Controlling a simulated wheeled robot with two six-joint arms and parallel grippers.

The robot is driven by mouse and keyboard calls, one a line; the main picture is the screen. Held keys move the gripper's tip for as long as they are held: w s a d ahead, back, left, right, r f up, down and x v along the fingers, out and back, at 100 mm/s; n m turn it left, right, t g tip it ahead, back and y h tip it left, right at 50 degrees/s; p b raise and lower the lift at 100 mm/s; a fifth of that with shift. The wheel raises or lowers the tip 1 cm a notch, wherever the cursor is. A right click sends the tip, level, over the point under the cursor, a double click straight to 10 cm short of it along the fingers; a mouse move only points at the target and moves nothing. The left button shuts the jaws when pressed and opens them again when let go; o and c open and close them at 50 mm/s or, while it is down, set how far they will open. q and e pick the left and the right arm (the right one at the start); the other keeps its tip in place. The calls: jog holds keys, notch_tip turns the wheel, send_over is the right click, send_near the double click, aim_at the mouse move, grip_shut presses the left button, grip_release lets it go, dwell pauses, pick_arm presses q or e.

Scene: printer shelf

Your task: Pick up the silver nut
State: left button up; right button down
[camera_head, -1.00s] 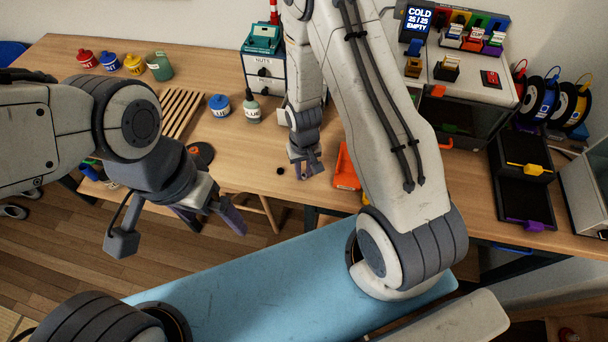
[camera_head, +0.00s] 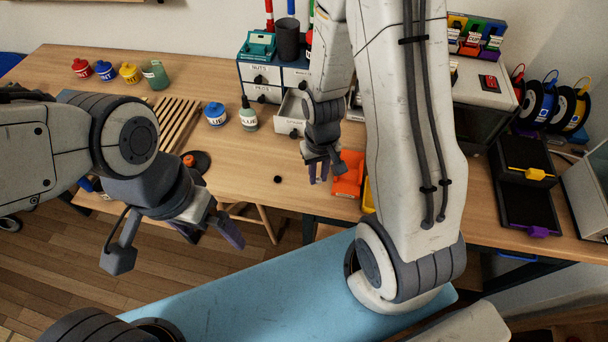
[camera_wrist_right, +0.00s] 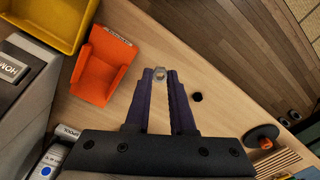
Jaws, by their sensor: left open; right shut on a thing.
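The silver nut (camera_wrist_right: 160,73) shows in the right wrist view as a small bright ring between the purple fingertips. My right gripper (camera_wrist_right: 160,76) is shut on it. In the head view my right gripper (camera_head: 318,174) is above the table, left of the orange bin; the nut is too small to make out there. My left gripper (camera_head: 212,234) is open and empty, in front of the table's front edge, far from the nut.
An orange bin (camera_head: 348,174) and a yellow bin (camera_wrist_right: 48,18) are close to my right gripper. A small black piece (camera_head: 277,179) lies on the table to its left. Behind stands a drawer cabinet (camera_head: 262,92) with an open drawer (camera_head: 290,120). The front-middle table is mostly clear.

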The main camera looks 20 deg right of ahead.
jog(key=s+d+r+b, duration=0.3)
jog(key=s+b, duration=0.2)
jog(key=b, duration=0.5)
jog(key=shift+s+r, duration=0.25)
jog(key=shift+r, duration=0.15)
dwell(0.4)
